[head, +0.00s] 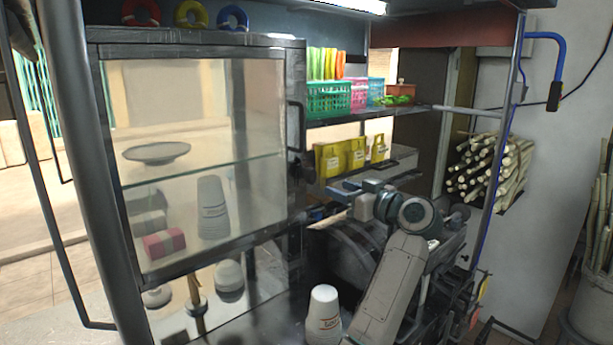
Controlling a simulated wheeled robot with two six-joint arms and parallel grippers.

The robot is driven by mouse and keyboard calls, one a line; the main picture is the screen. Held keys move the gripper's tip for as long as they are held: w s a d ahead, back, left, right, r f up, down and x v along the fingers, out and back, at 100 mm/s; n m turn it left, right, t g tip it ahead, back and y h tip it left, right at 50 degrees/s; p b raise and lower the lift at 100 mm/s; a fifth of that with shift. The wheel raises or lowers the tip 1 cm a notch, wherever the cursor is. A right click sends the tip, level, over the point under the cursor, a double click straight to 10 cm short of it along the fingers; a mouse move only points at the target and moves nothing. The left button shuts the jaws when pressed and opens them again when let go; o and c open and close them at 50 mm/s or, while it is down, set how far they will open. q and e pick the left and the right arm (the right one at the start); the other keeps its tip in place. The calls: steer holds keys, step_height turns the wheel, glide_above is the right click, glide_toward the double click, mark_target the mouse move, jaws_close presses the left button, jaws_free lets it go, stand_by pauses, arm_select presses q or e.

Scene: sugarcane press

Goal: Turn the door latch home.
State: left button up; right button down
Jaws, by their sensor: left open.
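The glass cabinet door (205,160) is in the left half of the head view, in a dark metal frame, and looks closed. A dark handle (294,127) stands on its right edge. Just below is a dark latch knob (301,166); its exact angle is too small to tell. My left gripper (328,204) is open and looks empty, just right of and below the latch. It appears apart from the latch. Its fingertips are partly lost against the dark machinery behind. My right gripper is not in view.
A stack of white cups (323,314) stands on the counter beside my left forearm. Yellow boxes (352,155) stand right of the latch, below a shelf with a green basket (329,98). The dark press (352,255) lies behind my arm. Sugarcane (489,170) is stacked at right.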

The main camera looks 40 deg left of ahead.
mark_target(314, 178)
arm_select(q)
steer(key=a+p, duration=0.1)
steer(key=a, duration=0.1)
steer(key=a+p, duration=0.1)
steer(key=a, duration=0.2)
steer(key=a+p, duration=0.1)
steer(key=a, duration=0.2)
steer(key=shift+w+a+r, duration=0.2)
steer(key=shift+w, duration=0.1)
steer(key=shift+a, duration=0.45)
steer(key=shift+f, duration=0.1)
steer(key=shift+c, duration=0.9)
steer(key=c, duration=0.8)
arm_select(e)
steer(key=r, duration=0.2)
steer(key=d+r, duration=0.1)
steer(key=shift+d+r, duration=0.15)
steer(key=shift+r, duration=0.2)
